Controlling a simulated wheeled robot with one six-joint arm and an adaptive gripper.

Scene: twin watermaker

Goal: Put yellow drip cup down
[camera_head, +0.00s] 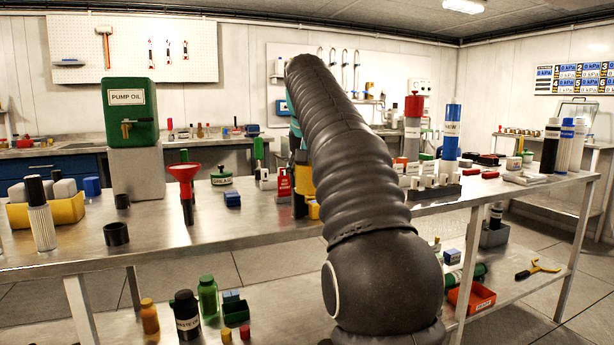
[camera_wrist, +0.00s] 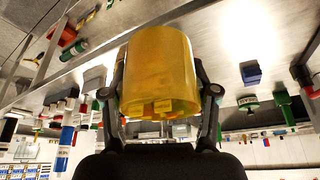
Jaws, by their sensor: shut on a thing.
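The yellow drip cup (camera_wrist: 158,62) fills the middle of the wrist view, between the two black fingers of my gripper (camera_wrist: 160,88). My gripper is shut on its sides. Small yellow parts show at the cup's near end. In the head view only a yellow strip of the cup (camera_head: 304,180) shows left of my dark, ribbed arm, over the steel workbench (camera_head: 250,222). My arm hides most of the cup and gripper there. I cannot tell whether the cup touches the bench top.
A red funnel (camera_head: 184,174), a blue block (camera_head: 232,199) and a green grease tin (camera_head: 221,178) stand left of the cup. A red-and-white labelled item (camera_head: 283,184) is close beside it. Bare bench lies in front of the blue block. Bottles crowd the right side.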

